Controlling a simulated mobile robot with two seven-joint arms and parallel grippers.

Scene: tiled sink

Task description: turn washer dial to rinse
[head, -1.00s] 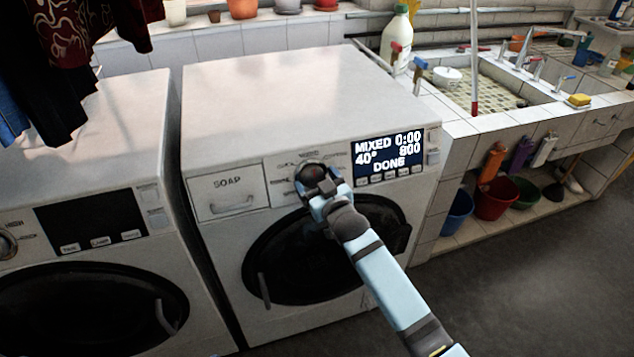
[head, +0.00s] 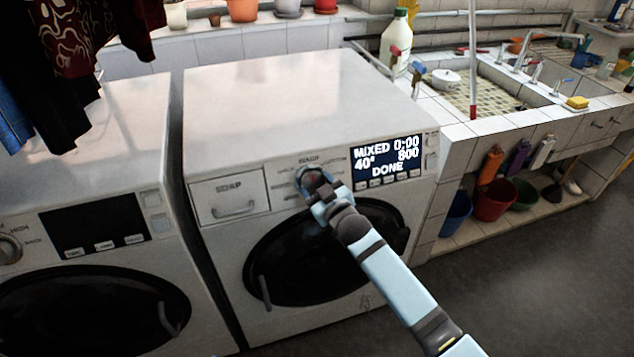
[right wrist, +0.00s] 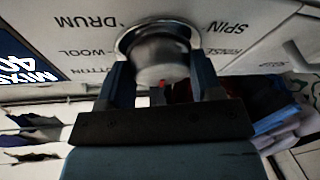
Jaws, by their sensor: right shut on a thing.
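The washer (head: 285,100) is the white machine in the middle of the head view. Its dial (right wrist: 160,55) is a round silver knob on the front panel. My right gripper (head: 314,180) is shut on the dial, one finger on each side, as the right wrist view shows. Labels around the dial there read DRUM, SPIN, RINSE and WOOL. A small red mark shows at the dial's lower edge, between the fingers; I cannot tell which label it points at. The display (head: 388,160) reads MIXED, 40°, 0:00, 800 and DONE. My left gripper is not in view.
A soap drawer (head: 228,196) is left of the dial and the dark round door (head: 290,255) is below it. A second washer (head: 85,200) stands close on the left. Clothes (head: 75,70) hang above it. A tiled sink (head: 485,95) is on the right.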

